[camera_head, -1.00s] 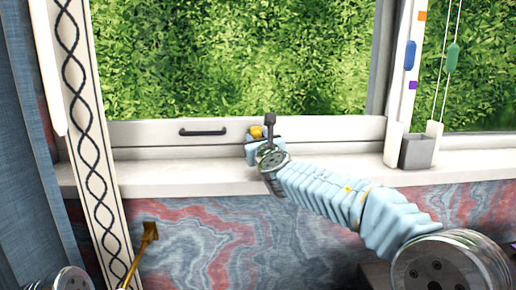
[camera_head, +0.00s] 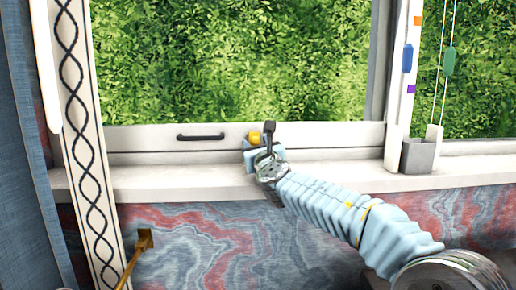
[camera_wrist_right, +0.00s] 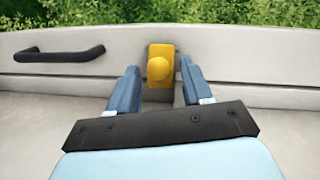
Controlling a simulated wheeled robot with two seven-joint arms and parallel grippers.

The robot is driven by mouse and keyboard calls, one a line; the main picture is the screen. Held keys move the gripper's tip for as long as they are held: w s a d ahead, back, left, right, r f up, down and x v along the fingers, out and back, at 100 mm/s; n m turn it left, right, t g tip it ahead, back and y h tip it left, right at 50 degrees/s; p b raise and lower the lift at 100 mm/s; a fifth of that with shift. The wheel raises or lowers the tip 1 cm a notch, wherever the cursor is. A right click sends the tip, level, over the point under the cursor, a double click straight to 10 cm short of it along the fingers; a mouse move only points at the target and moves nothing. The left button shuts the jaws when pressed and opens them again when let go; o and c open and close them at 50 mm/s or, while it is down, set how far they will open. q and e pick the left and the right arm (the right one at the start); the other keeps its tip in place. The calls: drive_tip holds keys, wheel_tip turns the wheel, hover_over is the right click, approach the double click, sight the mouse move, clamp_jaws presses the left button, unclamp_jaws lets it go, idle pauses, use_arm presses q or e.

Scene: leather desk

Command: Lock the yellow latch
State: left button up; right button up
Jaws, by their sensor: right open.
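The yellow latch (camera_head: 254,138) sits on the lower rail of the white window frame, right of the dark handle. In the right wrist view the latch (camera_wrist_right: 160,66) is a yellow plate with a rounded knob, upright on the rail. My right gripper (camera_head: 262,148) is at the latch in the head view and partly covers it. In the right wrist view its two blue fingers (camera_wrist_right: 160,85) are spread apart, one on each side below the knob, with nothing held between them. Whether a finger touches the latch cannot be told. My left gripper is not in view.
A dark handle (camera_head: 201,137) is fixed on the rail to the left. The white sill (camera_head: 180,179) is mostly clear. A grey box (camera_head: 417,156) stands at its right end.

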drive_tip(key=shift+s+f, duration=0.1)
drive_tip(key=shift+s, duration=0.2)
drive_tip(key=s+d+f+b, duration=0.1)
drive_tip(key=s+b, duration=0.2)
drive_tip(key=s, duration=1)
drive_tip(key=shift+d+f, duration=0.25)
drive_tip(key=shift+d, duration=0.1)
